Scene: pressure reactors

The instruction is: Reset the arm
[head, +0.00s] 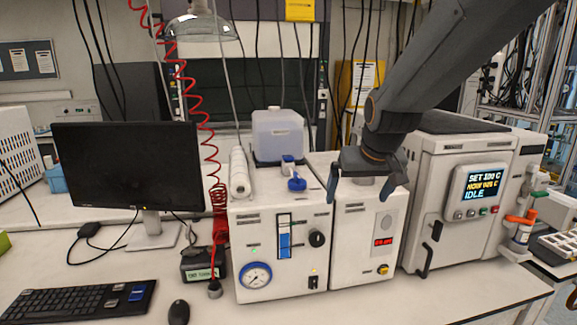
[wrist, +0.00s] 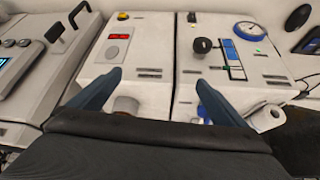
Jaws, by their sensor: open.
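My gripper (head: 360,190) hangs from my arm in front of and above the white box with the red display (head: 368,225). Its two blue-tipped fingers are apart with nothing between them. In the wrist view my gripper (wrist: 160,100) shows its two fingers spread over the white boxes. A round brownish-grey knob or cap (wrist: 126,105) lies beyond the left finger on top of the display box. The white box with the pressure gauge (head: 280,245) stands to the left, and it shows at the right in the wrist view (wrist: 215,75).
A large reactor with a screen reading IDLE (head: 480,185) stands at the right. A monitor (head: 130,165), keyboard (head: 80,300) and mouse (head: 179,312) are at the left. A coiled red hose (head: 187,85) hangs beside the gauge box. The bench front (head: 440,295) is clear at the right.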

